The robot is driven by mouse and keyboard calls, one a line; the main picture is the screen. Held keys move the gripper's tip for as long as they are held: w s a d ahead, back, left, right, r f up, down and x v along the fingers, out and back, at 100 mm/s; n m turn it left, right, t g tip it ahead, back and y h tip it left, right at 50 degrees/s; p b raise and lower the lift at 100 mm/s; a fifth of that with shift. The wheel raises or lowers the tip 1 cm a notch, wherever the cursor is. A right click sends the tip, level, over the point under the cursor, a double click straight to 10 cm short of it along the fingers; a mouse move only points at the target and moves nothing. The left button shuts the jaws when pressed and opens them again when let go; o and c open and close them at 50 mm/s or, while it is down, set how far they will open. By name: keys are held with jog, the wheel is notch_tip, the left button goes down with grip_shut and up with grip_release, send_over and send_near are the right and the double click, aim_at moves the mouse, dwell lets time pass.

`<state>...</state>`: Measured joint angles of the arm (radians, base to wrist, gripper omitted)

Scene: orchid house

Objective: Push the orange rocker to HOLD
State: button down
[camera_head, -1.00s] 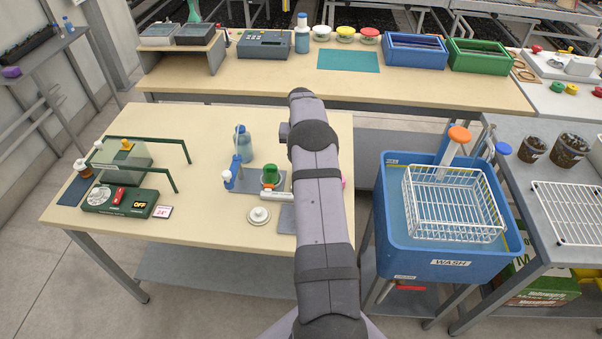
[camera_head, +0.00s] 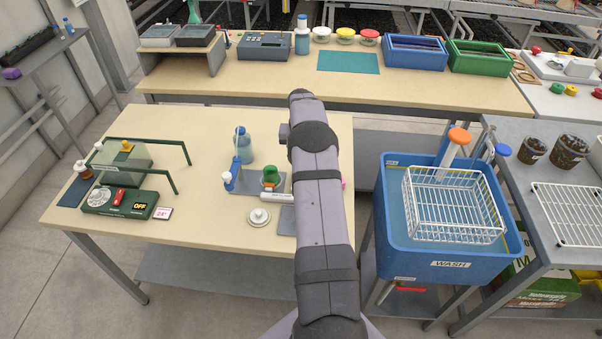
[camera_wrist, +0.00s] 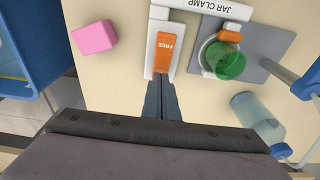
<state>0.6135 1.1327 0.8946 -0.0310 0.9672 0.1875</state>
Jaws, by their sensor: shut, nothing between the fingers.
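The orange rocker (camera_wrist: 164,48) is in the wrist view, upper middle, set in a white housing (camera_wrist: 151,38). Its visible face reads FREE, upside down in this view; I see no HOLD mark. A white JAR CLAMP label (camera_wrist: 222,7) sits beside it, to the right. My gripper (camera_wrist: 160,78) is shut and empty, its fingertips at the rocker's near end. I cannot tell whether they touch it. To the right, a green jar (camera_wrist: 224,64) stands at the clamp with an orange part (camera_wrist: 230,37) by it. In the head view my arm hides the rocker and gripper.
A pink block (camera_wrist: 94,37) lies left of the rocker. A blue-capped bottle (camera_wrist: 256,116) and a grey clamp plate (camera_wrist: 266,48) are to the right. In the head view a white round lid (camera_head: 258,217) is near the clamp; a blue wash tub (camera_head: 400,255) stands right of the table.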

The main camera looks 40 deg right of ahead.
notch_tip(320, 180, up, 6)
jog(key=p, duration=0.3)
dwell(0.4)
dwell(0.3)
jog(key=s+a+r+n, duration=0.2)
jog(key=s+a+r, duration=0.15)
jog(key=a, duration=0.65)
jog(key=s+a+r+n, duration=0.2)
jog(key=a+r, duration=0.2)
jog(key=a, duration=0.6)
jog(key=s+a+n+g+y, duration=0.1)
jog(key=s+a+n, duration=0.2)
jog(key=s+a, duration=0.65)
jog(key=s+a+n, duration=0.2)
jog(key=s+a, duration=0.4)
jog(key=s, duration=0.7)
notch_tip(320, 180, down, 22)
jog(key=b, duration=2.1)
jog(key=shift+w+r, duration=0.15)
jog(key=shift+w, duration=0.15)
